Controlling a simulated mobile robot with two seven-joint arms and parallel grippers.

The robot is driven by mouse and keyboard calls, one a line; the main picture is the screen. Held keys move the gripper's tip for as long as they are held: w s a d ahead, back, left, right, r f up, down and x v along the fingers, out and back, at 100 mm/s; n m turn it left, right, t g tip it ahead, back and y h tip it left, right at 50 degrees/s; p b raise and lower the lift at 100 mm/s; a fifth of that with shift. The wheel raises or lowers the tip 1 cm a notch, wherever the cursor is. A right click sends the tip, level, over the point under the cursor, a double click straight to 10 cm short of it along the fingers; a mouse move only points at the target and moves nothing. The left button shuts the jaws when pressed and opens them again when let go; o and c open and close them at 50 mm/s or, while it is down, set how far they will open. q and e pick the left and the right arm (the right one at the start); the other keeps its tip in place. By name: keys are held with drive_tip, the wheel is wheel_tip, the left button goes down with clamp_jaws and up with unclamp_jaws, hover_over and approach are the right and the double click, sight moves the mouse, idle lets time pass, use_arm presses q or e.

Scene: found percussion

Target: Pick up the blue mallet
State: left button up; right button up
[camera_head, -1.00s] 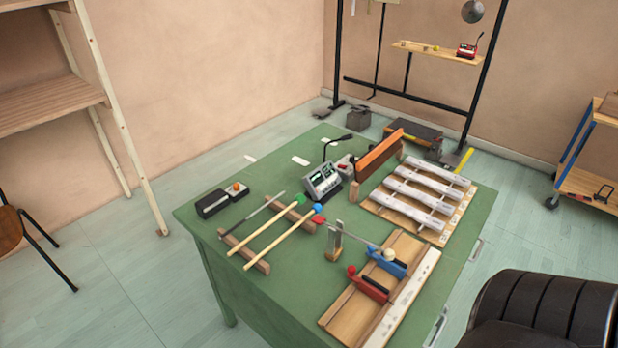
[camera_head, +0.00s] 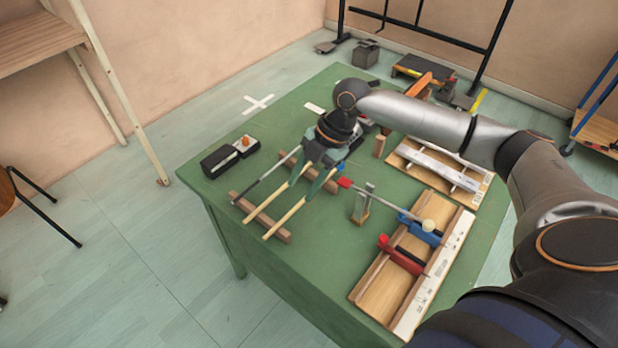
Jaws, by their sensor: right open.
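The blue mallet has a pale wooden stick (camera_head: 284,220) and a blue head (camera_head: 341,167). It lies slanting across two wooden rests on the green table. Its upper part is partly hidden by my right gripper (camera_head: 307,181). The right gripper is open, with its fingers pointing down over the upper sticks of the mallets. I cannot tell whether the fingers touch a stick. Beside it to the left lies a second wooden mallet (camera_head: 265,205), its green head now hidden by the gripper. My left gripper is not in view.
A grey rod (camera_head: 262,182) lies left of the mallets. A black box (camera_head: 219,162) stands at the table's left. White bars (camera_head: 440,165) lie behind, partly covered by my arm.

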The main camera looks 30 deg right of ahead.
drive_tip(key=d+r, duration=0.2)
approach(287, 215)
drive_tip(key=x, duration=0.3)
drive_tip(key=shift+n, duration=0.3)
drive_tip(key=shift+p+x, duration=0.35)
drive_tip(key=shift+x, duration=2.45)
clamp_jaws()
